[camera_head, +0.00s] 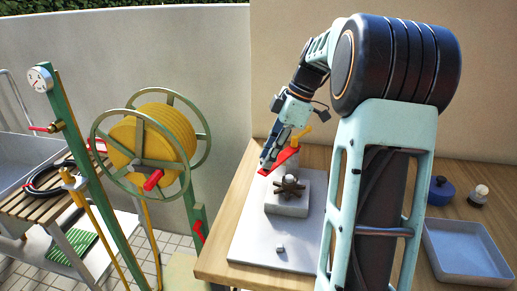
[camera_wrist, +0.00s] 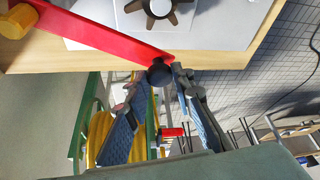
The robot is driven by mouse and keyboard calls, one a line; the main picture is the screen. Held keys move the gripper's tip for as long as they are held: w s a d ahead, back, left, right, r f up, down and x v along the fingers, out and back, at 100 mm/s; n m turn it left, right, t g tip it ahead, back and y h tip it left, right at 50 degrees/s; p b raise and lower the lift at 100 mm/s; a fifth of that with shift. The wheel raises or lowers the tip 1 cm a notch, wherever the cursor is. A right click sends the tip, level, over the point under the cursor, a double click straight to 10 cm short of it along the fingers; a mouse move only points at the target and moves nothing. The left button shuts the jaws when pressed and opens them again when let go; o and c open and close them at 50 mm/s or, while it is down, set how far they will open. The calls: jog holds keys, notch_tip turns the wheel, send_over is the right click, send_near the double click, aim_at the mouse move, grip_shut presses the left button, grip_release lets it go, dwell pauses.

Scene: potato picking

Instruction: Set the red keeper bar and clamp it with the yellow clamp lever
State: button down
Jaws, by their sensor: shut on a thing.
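The red keeper bar (camera_head: 283,158) is above the back of the light plate, near a grey block. In the wrist view the red keeper bar (camera_wrist: 110,32) runs from the upper left to a dark knob (camera_wrist: 159,74) at its near end. My gripper (camera_head: 266,164) is at that end, and in the wrist view my gripper (camera_wrist: 165,74) has its fingertips closed around the knob. The yellow clamp lever (camera_head: 304,131) stands behind the bar's far end. A yellow piece, probably that lever (camera_wrist: 15,22), shows at the wrist view's corner. I cannot tell whether the bar is seated.
A dark spoked wheel (camera_head: 289,187) sits on the grey block (camera_head: 287,209). A small light cube (camera_head: 280,249) lies on the plate (camera_head: 255,250). A blue-grey tray (camera_head: 465,252), a blue pot (camera_head: 440,191) and a reel with yellow hose (camera_head: 160,135) stand around.

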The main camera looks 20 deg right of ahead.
jog(key=s+d+n+g+p, duration=0.1)
jog(key=s+d+n, duration=0.1)
jog(key=s+n, duration=0.1)
jog(key=shift+s+d, duration=0.1)
jog(key=shift+d, duration=0.3)
jog(key=shift+s+d+n+g+p, duration=0.6)
jog(key=shift+s+d+n+p, duration=0.2)
jog(key=shift+d+n, duration=0.4)
jog(key=shift+a, duration=0.1)
jog(key=c, duration=1.7)
grip_release()
jog(key=shift+o, duration=0.2)
jog(key=s+v, duration=0.1)
jog(key=v, duration=1)
jog(key=shift+w+r, duration=0.4)
jog(key=shift+w, duration=0.1)
